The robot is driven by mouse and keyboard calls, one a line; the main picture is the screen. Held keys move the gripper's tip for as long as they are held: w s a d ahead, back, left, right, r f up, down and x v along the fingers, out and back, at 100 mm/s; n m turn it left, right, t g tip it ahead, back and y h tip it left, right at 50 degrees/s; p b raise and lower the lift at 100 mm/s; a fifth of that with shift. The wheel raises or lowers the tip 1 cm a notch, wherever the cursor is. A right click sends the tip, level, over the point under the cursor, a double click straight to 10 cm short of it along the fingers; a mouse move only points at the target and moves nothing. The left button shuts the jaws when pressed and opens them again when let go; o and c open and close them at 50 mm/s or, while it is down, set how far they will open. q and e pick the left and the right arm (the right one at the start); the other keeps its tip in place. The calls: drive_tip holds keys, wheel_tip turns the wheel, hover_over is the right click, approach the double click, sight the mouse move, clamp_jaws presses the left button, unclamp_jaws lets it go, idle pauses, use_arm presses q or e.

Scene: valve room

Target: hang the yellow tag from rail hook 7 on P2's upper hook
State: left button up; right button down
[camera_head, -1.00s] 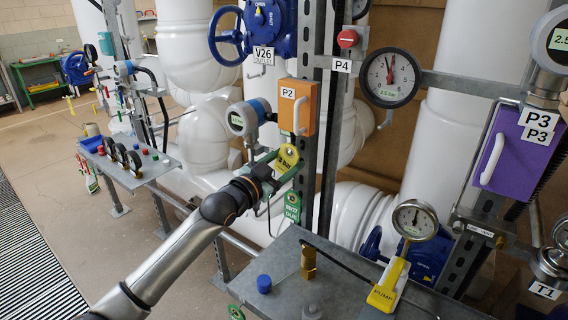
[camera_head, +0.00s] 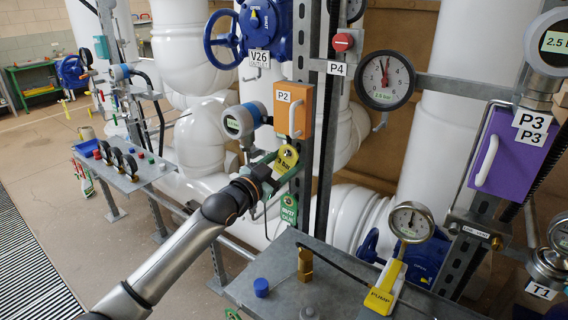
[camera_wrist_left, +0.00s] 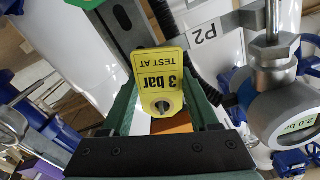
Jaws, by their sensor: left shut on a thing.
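The yellow tag (camera_head: 287,157) reads "3 bar" and hangs between the fingers of my left gripper (camera_head: 278,167), which is shut on it. In the left wrist view the tag (camera_wrist_left: 160,75) shows upside down between the green fingers (camera_wrist_left: 162,105). The gripper and tag are just below the orange P2 box (camera_head: 304,120) with its white handle. A P2 label (camera_wrist_left: 205,35) also shows in the left wrist view. P2's upper hook cannot be made out clearly. A green tag (camera_head: 289,207) hangs just below the gripper. My right gripper is not in view.
A blue and grey transmitter (camera_head: 240,121) stands close left of P2, also close in the left wrist view (camera_wrist_left: 285,112). A metal upright (camera_head: 328,130) stands close right. A grey shelf with a yellow pump (camera_head: 386,289) lies below. A round dial gauge (camera_head: 387,80) is farther right.

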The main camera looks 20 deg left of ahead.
use_arm(q)
drive_tip(key=shift+f, duration=0.45)
idle(0.4)
drive_tip(key=o, duration=1.1)
drive_tip(key=shift+o, duration=0.2)
